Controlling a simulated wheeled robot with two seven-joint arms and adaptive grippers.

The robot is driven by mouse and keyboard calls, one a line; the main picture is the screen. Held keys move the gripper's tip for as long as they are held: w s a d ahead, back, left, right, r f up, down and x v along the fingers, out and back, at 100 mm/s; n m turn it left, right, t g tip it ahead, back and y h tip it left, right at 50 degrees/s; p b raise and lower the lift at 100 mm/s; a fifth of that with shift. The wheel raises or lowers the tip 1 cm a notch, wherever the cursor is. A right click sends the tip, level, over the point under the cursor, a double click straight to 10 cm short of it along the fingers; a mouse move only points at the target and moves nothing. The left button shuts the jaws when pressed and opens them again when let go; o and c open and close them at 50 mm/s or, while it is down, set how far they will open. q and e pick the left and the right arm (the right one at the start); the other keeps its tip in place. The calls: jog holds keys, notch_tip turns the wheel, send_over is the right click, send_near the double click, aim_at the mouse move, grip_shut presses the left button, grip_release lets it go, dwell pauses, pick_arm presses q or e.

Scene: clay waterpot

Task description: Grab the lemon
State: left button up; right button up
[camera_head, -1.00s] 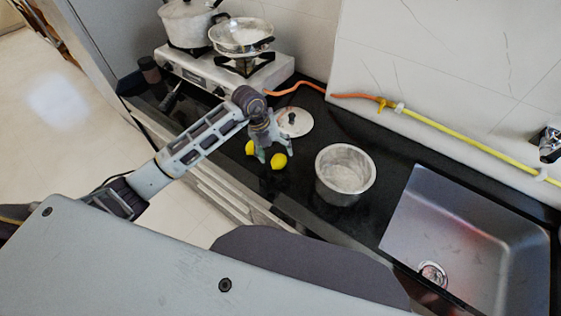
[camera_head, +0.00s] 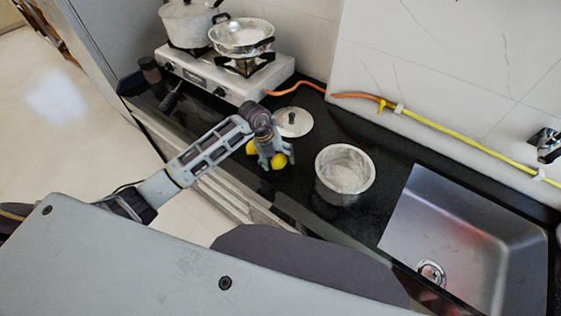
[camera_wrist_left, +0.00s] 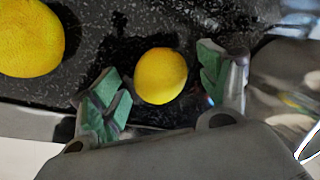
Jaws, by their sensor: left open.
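Two lemons lie on the dark counter. One lemon (camera_head: 279,161) is at the left gripper's fingers in the head view; in the left wrist view this lemon (camera_wrist_left: 161,76) sits between the two open fingers, with a gap on each side. The other lemon (camera_head: 251,147) is just to the left, partly hidden by my arm; in the left wrist view a larger-looking lemon (camera_wrist_left: 30,38) lies outside the fingers at upper left. My left gripper (camera_head: 268,160) is open, low over the counter, pointing down. Its green finger pads also show in the left wrist view (camera_wrist_left: 160,88). My right gripper is not in view.
A metal pot (camera_head: 345,175) stands right of the lemons, and a lid (camera_head: 293,122) lies behind them. A stove (camera_head: 215,78) with a pot (camera_head: 188,22) and a pan (camera_head: 241,38) is at the back. A sink (camera_head: 470,240) is at right. The counter's front edge is close.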

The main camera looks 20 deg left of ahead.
aim_at(278, 157)
pick_arm(q)
jog(key=c, duration=1.1)
jog(key=shift+r, duration=0.1)
jog(key=shift+c, duration=0.2)
jog(key=shift+r+b, duration=0.35)
jog(key=shift+r, duration=4.55)
